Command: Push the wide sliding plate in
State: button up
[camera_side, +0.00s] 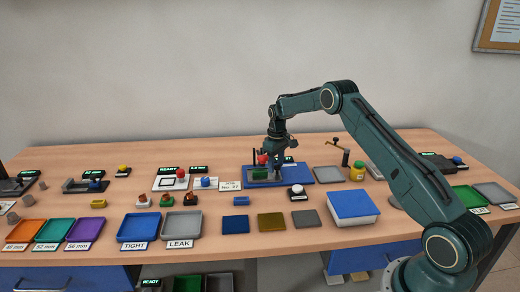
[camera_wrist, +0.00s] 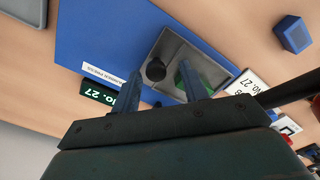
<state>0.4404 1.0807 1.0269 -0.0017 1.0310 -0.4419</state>
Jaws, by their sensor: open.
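A blue base (camera_wrist: 100,32) carries a grey plate-like part (camera_wrist: 178,48) with a raised rim in the wrist view. A black round knob (camera_wrist: 156,70) stands on it, and a green piece (camera_wrist: 182,84) shows beside one finger. I cannot tell for certain which part is the wide sliding plate. My gripper (camera_wrist: 163,84) is open, its two fingers apart on either side of the knob in the picture; contact cannot be told. In the side view my gripper (camera_side: 277,152) is low over the left part of the blue base (camera_side: 300,175), partly hiding the device there.
A red ball-topped part (camera_side: 262,159) and a dark upright post stand close by my gripper. A blue-topped box (camera_side: 352,205) stands front right. Several trays (camera_side: 183,224) line the front left.

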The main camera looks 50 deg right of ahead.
jog(key=shift+r, duration=0.15)
notch_tip(320, 180, up, 14)
jog(key=shift+f, duration=0.2)
dwell(0.5)
jog(key=s+a+r+t, duration=0.3)
jog(key=s+a+r, duration=1.2)
jog(key=a+r, duration=0.25)
jog(key=s+a+f+t, duration=0.1)
jog(key=s+a, duration=0.3)
jog(key=s, duration=0.7)
jog(key=s+a+f+t, duration=0.1)
jog(key=s+a+f, duration=0.2)
jog(key=s, duration=0.9)
jog(key=shift+s+a+t, duration=0.25)
jog(key=shift+a+t, duration=0.05)
jog(key=shift+a, duration=0.7)
